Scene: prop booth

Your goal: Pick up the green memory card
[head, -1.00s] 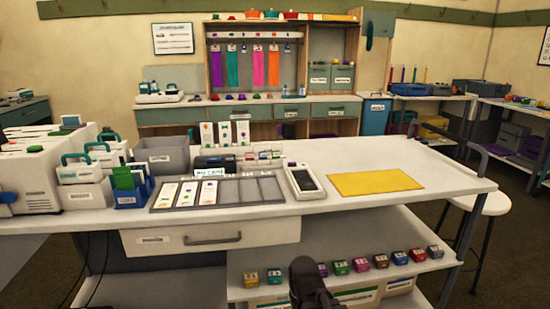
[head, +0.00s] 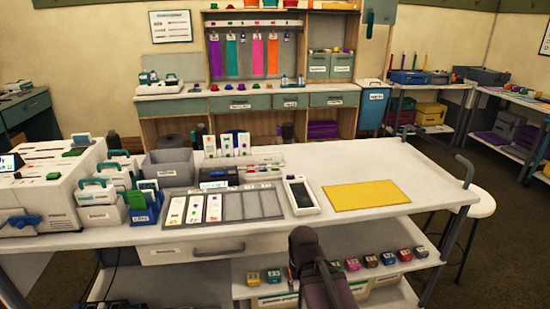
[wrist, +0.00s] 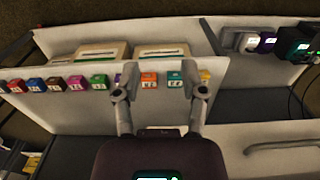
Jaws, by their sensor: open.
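A green flat piece (head: 137,201) stands in the blue holder (head: 147,215) at the left of the white table; it may be a card, but I cannot read it. A small green labelled block (head: 335,266) sits in the row on the lower shelf and also shows in the wrist view (wrist: 99,82). I cannot tell for sure which one is the memory card. My gripper (wrist: 157,78) is open and empty, its fingers pointing toward the shelf row. In the head view my dark arm covers part of that row.
A grey sectioned tray (head: 240,207) holds white cards. A handheld device (head: 300,196) and a yellow mat (head: 366,195) lie to its right. Grey bins and a white machine (head: 45,190) crowd the left. The table's right end is clear. A drawer (head: 210,248) hangs under the front edge.

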